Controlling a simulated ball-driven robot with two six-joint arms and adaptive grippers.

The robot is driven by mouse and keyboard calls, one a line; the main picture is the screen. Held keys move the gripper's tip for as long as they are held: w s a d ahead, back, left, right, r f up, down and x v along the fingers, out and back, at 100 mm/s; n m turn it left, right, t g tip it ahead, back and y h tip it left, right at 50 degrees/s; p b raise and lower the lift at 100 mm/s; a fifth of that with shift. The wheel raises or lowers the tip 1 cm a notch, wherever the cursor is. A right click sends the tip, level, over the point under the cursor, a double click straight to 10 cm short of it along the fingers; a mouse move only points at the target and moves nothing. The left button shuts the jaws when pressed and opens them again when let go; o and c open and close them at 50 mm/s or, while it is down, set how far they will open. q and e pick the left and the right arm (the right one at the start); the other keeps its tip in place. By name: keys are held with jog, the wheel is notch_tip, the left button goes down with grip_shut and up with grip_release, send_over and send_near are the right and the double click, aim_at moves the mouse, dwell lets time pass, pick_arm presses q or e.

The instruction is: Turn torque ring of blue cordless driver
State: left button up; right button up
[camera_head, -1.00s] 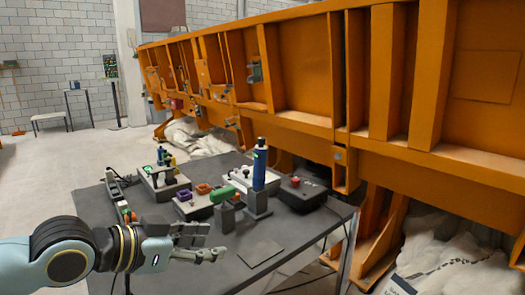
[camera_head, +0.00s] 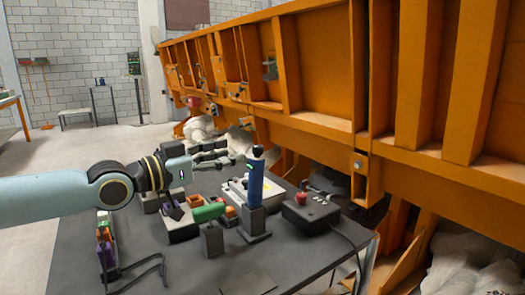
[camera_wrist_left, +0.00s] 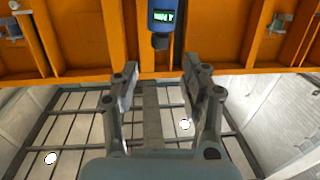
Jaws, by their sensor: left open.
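The blue cordless driver (camera_head: 256,182) stands upright in a dark stand (camera_head: 255,222) on the table, with a green display on its body and a dark top end. My left gripper (camera_head: 228,153) is raised to about the height of the driver's top, just left of it in the head view. In the left wrist view the driver (camera_wrist_left: 166,14) shows at the top edge, dark end pointing down, beyond my open, empty left gripper (camera_wrist_left: 160,72). I see no contact with the driver. A torque ring cannot be made out clearly. My right gripper is not in view.
The grey table (camera_head: 190,265) holds a green-topped tool (camera_head: 208,213) left of the driver, a black box with a red knob (camera_head: 310,208) right of it, and purple and orange parts. A large orange steel wall (camera_head: 320,70) stands behind. The table's front is mostly clear.

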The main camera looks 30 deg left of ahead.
aim_at(258, 146)
pick_arm(q)
jog(key=b+x, duration=0.5)
jog(key=x, duration=0.3)
jog(key=shift+f+b, duration=0.15)
jog(key=shift+b, duration=0.15)
jog(key=shift+w+d, duration=0.1)
jog(key=shift+w, duration=0.3)
jog(key=shift+c, duration=1.2)
jog(key=c, duration=0.7)
grip_shut()
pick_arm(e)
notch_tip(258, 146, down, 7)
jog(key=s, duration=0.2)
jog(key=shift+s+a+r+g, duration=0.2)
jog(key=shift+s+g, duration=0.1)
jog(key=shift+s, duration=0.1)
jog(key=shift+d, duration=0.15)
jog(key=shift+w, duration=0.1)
